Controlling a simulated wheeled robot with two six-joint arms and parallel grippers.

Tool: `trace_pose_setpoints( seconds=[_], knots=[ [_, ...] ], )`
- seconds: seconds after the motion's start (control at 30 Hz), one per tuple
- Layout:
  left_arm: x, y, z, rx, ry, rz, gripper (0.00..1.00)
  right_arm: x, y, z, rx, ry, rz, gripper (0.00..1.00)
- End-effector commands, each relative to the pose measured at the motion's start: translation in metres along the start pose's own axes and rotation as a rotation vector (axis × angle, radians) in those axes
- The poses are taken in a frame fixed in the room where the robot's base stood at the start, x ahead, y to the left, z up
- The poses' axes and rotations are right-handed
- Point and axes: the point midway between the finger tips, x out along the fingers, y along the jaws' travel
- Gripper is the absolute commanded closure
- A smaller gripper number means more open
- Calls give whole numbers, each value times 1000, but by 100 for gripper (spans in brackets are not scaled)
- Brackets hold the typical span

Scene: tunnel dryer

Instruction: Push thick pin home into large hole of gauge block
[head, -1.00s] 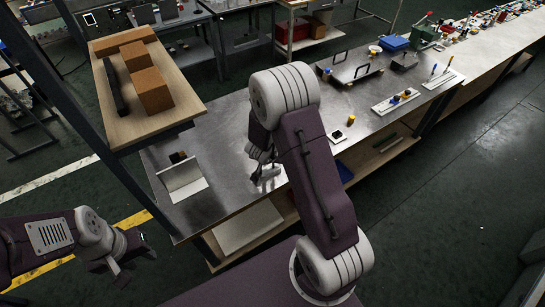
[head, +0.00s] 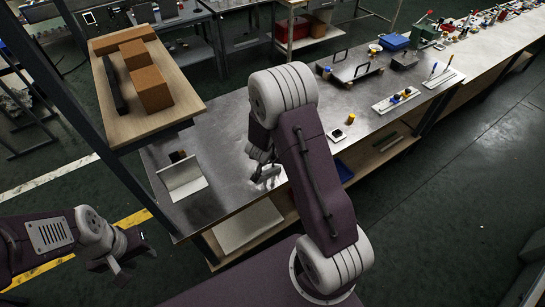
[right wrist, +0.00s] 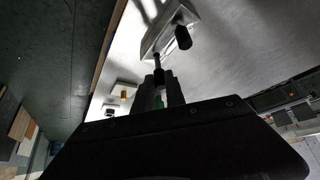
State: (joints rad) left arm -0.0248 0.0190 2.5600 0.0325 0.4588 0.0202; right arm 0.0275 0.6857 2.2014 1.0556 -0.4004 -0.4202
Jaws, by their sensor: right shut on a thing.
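The metal gauge block (head: 267,179) lies on the steel bench below my right gripper (head: 262,160); my arm partly covers this spot. In the right wrist view the block (right wrist: 158,34) is silver, and a thick dark cylinder (right wrist: 183,38) shows at it. My right gripper (right wrist: 160,88) is shut on a slim dark pin (right wrist: 157,64), whose far end reaches the block's near end. I cannot tell how deep either one sits, or which is the thick pin. My left gripper (head: 128,262) is open and empty, low at the left, away from the bench.
A white angled holder (head: 182,178) with a dark piece stands left on the bench. A small plate (head: 337,135) and a yellow cylinder (head: 350,119) are to the right. A wooden shelf (head: 165,120) with brown blocks overhangs the bench's left side. Bare steel lies around the block.

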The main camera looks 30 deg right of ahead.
Motion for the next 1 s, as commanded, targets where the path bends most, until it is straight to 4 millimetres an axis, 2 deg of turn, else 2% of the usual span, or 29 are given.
trace_pose_setpoints(
  seconds=[1.0],
  knots=[
    [20,0,2,0,0,0,64,22,0,14,1,1,0,100]
  ],
)
